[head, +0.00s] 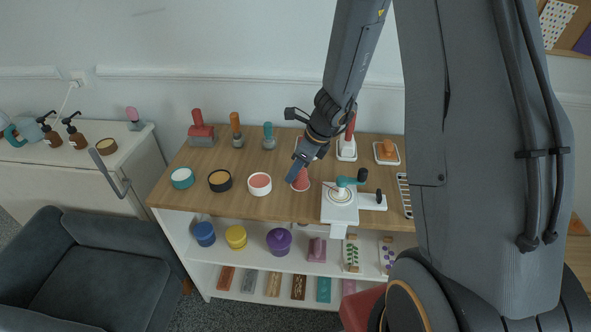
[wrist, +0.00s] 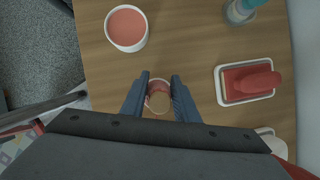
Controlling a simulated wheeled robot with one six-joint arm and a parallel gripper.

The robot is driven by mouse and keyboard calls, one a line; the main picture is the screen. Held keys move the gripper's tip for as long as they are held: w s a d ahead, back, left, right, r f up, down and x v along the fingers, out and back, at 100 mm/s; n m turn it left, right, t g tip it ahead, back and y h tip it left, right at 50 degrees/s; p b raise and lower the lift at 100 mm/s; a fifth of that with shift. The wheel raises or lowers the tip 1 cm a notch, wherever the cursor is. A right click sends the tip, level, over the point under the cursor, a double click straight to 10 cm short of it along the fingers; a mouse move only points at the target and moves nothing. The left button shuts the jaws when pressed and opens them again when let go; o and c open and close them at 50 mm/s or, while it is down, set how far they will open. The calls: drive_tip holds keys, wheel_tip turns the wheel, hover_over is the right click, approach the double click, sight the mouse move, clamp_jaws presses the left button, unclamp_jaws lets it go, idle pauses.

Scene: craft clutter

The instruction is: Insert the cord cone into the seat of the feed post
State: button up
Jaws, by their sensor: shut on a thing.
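The cord cone (head: 301,183) is red-pink and stands upright at the front middle of the wooden top. My gripper (head: 297,166) is shut on it from above. In the wrist view the cone (wrist: 158,101) shows as a brownish round top with a pale rim between the two blue-grey fingers (wrist: 159,84). Its base looks on or very near the wood; I cannot tell which. Just to its right stands a white device (head: 340,206) with a round ringed disc and a teal arm. I cannot tell for sure whether this is the feed post, and no empty seat shows clearly.
Left of the cone are a pink-filled bowl (head: 259,184), a black tan-filled bowl (head: 220,180) and a teal bowl (head: 182,178). Stamps and brushes (head: 201,133) line the back. Shelves below hold jars.

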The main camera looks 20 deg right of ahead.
drive_tip(key=o, duration=1.2)
drive_tip(key=shift+c, duration=0.2)
drive_tip(key=p+v, duration=0.1)
drive_tip(key=v, duration=0.7)
drive_tip(key=s+r+n+g+h, duration=0.1)
drive_tip(key=s+r+n, duration=0.1)
drive_tip(key=s+n, duration=0.7)
drive_tip(key=s+a+r+n+g+h, duration=0.1)
drive_tip(key=s+r+n+h, duration=0.1)
drive_tip(key=s+n, duration=0.7)
drive_tip(key=shift+r+n+h, duration=0.3)
drive_tip(key=shift+r+n, duration=0.5)
drive_tip(key=shift+n, duration=3.2)
